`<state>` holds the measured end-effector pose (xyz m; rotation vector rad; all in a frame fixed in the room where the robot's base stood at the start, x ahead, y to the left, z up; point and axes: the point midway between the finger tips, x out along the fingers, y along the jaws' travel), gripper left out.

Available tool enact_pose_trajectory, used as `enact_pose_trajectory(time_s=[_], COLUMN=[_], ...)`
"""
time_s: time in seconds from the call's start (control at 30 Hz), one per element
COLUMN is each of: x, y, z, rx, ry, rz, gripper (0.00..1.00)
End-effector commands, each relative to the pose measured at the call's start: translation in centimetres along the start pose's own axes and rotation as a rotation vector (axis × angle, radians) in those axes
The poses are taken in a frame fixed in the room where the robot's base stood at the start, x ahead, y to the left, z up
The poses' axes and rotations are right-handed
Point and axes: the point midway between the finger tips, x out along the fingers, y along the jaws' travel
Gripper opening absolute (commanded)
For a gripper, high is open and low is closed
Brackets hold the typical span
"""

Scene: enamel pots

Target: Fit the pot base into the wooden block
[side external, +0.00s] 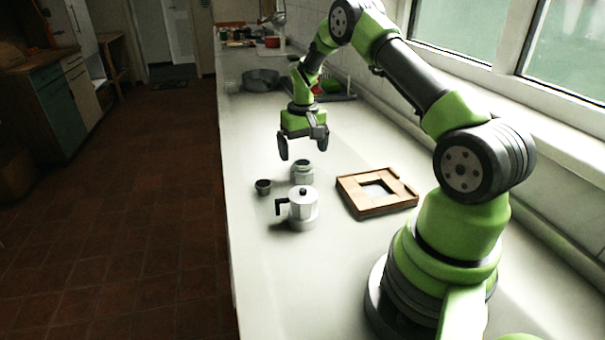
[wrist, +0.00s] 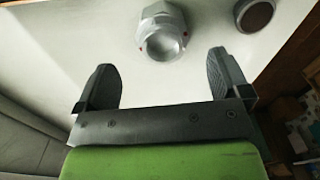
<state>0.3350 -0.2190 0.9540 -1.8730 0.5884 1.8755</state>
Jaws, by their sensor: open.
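The pot base (side external: 302,173), a small silver faceted cup with an open top, stands upright on the counter. It also shows in the wrist view (wrist: 161,34), at top centre, just beyond the fingertips. My gripper (side external: 302,146) is open and empty above the pot base, its fingers pointing down; in the wrist view its two fingers (wrist: 163,68) are spread wide with bare counter between them. The wooden block (side external: 360,206), a flat brown frame with a square opening, lies to the right of the base. The block is not seen in the wrist view.
A silver pot top with black handle (side external: 303,204) stands in front of the base. A small dark round cup (side external: 263,187) is left of the base, also in the wrist view (wrist: 254,15). A dark pan (side external: 261,80) sits farther back. The counter's left edge is near.

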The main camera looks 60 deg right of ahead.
Motion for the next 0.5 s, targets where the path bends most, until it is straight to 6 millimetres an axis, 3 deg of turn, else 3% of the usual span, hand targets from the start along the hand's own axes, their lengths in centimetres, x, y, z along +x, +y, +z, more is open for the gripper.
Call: enact_pose_trajectory(time_s=[0.5], x=[6.0], y=[-0.3], z=[0.1], rx=[0.001], ry=[0.0], rz=[0.0], gripper=[0.95])
